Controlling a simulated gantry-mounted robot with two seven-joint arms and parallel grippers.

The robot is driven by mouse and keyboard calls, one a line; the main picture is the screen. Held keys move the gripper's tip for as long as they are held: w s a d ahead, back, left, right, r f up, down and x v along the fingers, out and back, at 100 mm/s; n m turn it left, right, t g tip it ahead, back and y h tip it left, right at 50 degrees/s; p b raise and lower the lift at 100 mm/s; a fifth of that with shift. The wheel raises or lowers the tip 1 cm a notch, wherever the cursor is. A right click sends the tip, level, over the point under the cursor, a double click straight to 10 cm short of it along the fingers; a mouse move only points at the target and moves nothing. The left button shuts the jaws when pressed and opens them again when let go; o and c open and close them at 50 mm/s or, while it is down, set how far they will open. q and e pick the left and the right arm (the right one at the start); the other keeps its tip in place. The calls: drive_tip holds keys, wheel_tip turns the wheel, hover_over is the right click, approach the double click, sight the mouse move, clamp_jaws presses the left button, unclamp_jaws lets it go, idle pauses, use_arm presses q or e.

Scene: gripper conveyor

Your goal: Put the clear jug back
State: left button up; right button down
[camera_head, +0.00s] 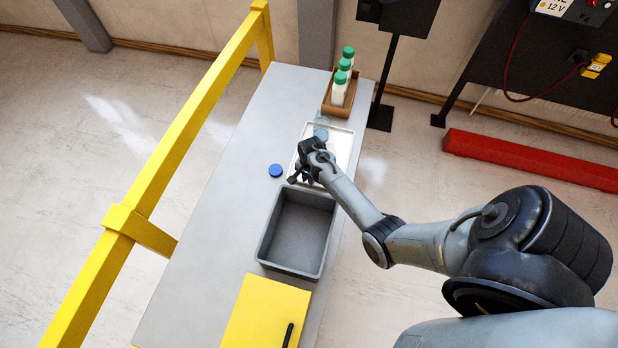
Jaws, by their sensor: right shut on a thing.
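My right gripper (304,178) is over the near left corner of the white tray (346,136), close to the far edge of the grey bin. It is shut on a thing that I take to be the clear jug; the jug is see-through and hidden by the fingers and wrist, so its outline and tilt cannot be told. See-through round shapes (321,121) show at the far left of the tray, beyond the wrist; I cannot tell what they are. My left gripper is not in view.
The grey bin (268,240) is empty. A blue disc (275,171) lies left of the tray. A brown box (338,111) with green-capped white bottles (345,66) stands at the back. A yellow panel (265,310) is in front. The table's left side (205,225) is clear, beside a yellow rail (188,105).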

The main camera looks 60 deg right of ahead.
drive_tip(key=shift+f, duration=0.1)
drive_tip(key=c, duration=1)
unclamp_jaws()
drive_tip(key=shift+c, duration=0.2)
